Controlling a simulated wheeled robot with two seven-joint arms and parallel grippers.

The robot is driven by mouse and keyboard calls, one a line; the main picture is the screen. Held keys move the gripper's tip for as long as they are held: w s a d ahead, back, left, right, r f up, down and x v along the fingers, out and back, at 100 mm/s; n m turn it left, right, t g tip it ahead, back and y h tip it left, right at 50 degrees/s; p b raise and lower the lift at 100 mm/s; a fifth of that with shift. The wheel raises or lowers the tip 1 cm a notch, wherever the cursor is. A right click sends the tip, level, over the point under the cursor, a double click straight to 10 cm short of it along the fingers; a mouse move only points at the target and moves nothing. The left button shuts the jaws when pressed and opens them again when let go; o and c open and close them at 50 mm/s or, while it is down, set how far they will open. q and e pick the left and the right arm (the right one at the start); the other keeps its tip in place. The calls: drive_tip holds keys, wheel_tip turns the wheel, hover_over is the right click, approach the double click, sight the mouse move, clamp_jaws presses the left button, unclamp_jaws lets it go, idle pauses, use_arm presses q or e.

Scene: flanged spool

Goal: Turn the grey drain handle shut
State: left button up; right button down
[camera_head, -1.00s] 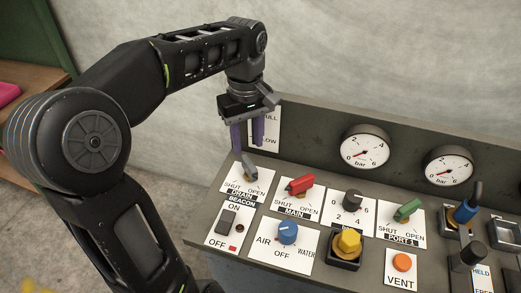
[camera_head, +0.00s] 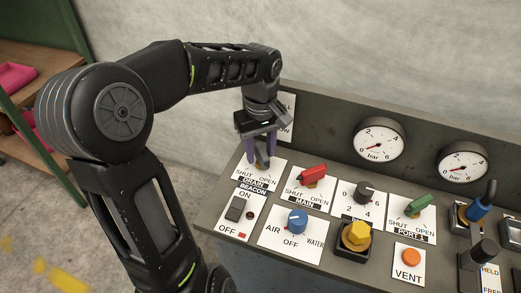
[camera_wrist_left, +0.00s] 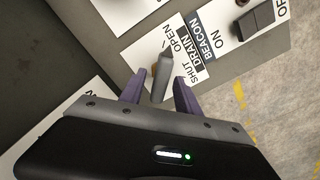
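The grey drain handle (camera_head: 262,158) stands on its white SHUT/OPEN plate at the left end of the panel. In the left wrist view the handle (camera_wrist_left: 162,76) lies between the two purple fingers. My left gripper (camera_head: 259,150) is over the handle, fingers apart on either side of it. In the left wrist view a gap shows between the handle and the fingers of the gripper (camera_wrist_left: 158,88). The drain plate (camera_wrist_left: 187,50) shows its SHUT and OPEN words beside the handle. My right gripper is not in view.
A red main handle (camera_head: 312,174) is right of the drain handle. The black beacon switch (camera_head: 235,208) and a blue selector (camera_head: 297,221) are in front. Gauges (camera_head: 379,140) stand on the back wall. A green handle (camera_head: 418,206) and yellow knob (camera_head: 356,236) are farther right.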

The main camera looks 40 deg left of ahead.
use_arm(q)
drive_tip(key=shift+f, duration=0.1)
drive_tip(key=shift+c, duration=0.5)
clamp_jaws()
